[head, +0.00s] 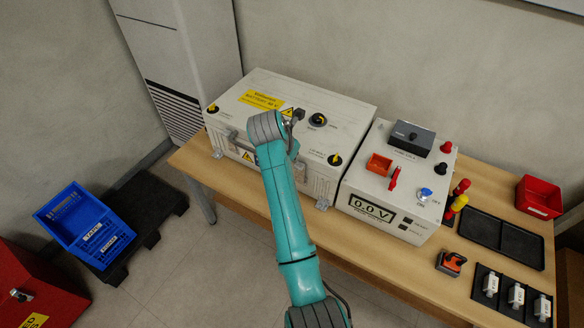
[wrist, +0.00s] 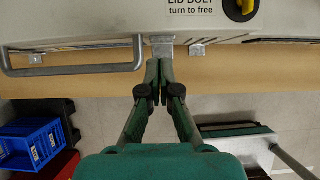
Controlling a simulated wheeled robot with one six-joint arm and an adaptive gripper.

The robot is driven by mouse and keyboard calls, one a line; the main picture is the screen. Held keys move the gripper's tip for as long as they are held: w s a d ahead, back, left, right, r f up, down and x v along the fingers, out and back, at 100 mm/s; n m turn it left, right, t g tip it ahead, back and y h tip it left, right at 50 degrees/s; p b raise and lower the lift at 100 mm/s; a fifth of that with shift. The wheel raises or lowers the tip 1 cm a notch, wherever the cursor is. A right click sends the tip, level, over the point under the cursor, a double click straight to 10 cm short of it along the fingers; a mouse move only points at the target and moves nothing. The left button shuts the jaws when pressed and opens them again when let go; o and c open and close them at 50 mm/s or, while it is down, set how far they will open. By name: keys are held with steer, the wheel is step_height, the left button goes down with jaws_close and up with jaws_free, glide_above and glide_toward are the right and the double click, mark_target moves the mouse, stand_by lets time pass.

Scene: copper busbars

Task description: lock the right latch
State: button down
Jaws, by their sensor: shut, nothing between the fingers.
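The white battery box (head: 330,95) stands on the wooden table. In the wrist view, a grey metal latch (wrist: 163,46) sits at the box's front edge, left of the yellow-and-black lid bolt (wrist: 241,8). My gripper (wrist: 160,64) is shut and empty, its fingertips just below the latch plate in the picture. I cannot tell whether they touch it or whether the latch is locked. In the head view, my arm hides the gripper and part of the box front.
A grey carry handle (wrist: 75,70) projects from the box front, left of the gripper. A small metal bracket (wrist: 197,49) is close on the right. The tester with a 0.0 V display (head: 372,207) stands right of the box. A blue crate (head: 84,226) is at lower left.

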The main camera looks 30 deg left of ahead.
steer(key=shift+w+r, duration=0.2)
steer(key=shift+r, duration=0.45)
steer(key=shift+w+r, duration=0.25)
steer(key=shift+r, duration=0.35)
steer(key=shift+w+r, duration=0.2)
steer(key=shift+r, duration=0.45)
